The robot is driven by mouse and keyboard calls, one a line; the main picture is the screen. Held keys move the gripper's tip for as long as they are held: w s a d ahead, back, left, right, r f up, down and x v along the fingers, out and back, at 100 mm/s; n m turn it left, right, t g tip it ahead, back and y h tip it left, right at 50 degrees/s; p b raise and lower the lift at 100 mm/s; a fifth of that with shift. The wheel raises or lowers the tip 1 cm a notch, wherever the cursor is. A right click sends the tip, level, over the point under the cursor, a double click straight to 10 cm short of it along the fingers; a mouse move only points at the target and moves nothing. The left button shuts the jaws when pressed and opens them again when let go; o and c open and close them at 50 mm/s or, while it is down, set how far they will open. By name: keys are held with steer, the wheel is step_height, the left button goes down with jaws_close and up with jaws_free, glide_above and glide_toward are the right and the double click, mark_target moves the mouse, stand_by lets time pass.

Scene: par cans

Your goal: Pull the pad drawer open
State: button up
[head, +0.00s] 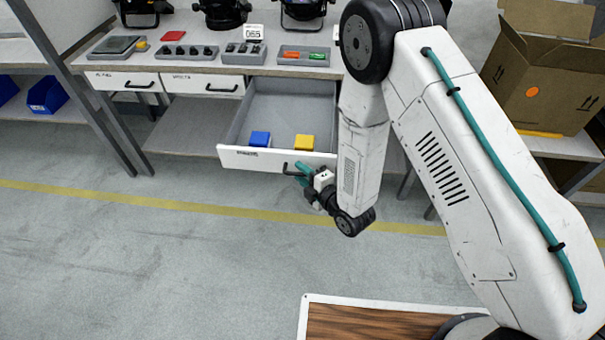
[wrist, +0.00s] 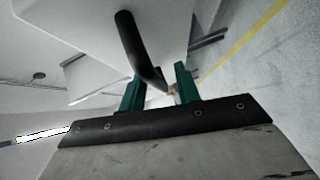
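The pad drawer (head: 276,158) is pulled well out from under the bench, at the right of two shut drawers. A blue pad (head: 260,139) and a yellow pad (head: 304,142) lie inside it. Its black bar handle (wrist: 138,48) runs down the white front in the wrist view. My gripper (head: 302,172) is at the right part of the drawer front, at the handle. In the wrist view its two green fingers (wrist: 158,84) stand apart, with the handle's near end between them and a gap beside the right finger. My arm hides the drawer's right side.
Two shut drawers, the left (head: 124,81) and the middle (head: 203,84), sit beside it. The bench top (head: 215,68) holds grey trays of small parts and black lamps. A cardboard box (head: 545,85) stands at the right. The floor in front is clear.

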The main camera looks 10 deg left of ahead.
steer(key=v, duration=0.7)
steer(key=shift+s+d, duration=0.25)
steer(key=shift+s, duration=0.05)
stand_by(0.4)
